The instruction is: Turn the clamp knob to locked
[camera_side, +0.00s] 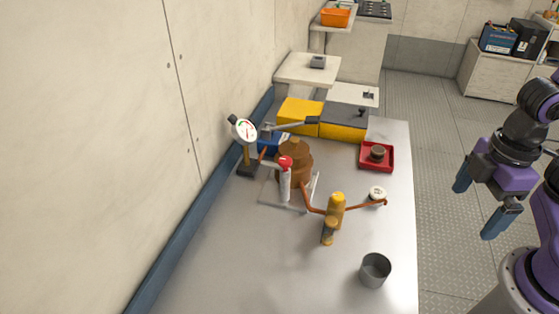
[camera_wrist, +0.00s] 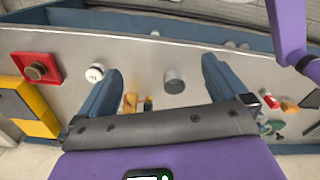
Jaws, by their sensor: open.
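Two round parts look like knobs, and I cannot tell for sure which is the clamp knob. One is a brown-grey round knob (camera_side: 378,152) on a red square plate (camera_side: 364,164) at the bench's right edge; it also shows at the left of the wrist view (camera_wrist: 37,71). The other is a small white round piece with dark marks (camera_side: 377,192), nearer the camera; the wrist view shows it too (camera_wrist: 95,73). No lock marking is readable. My gripper (camera_side: 473,213) is open and empty, right of the bench and apart from both. Its blue fingers frame the wrist view (camera_wrist: 162,64).
A grey cup (camera_side: 375,271) stands near the bench's front right. Brown-copper pipework with a yellow fitting (camera_side: 335,209), a red-capped white cylinder (camera_side: 285,184) and a dial gauge (camera_side: 243,130) crowd the middle and left. Yellow boxes (camera_side: 300,113) stand behind. The front left bench is clear.

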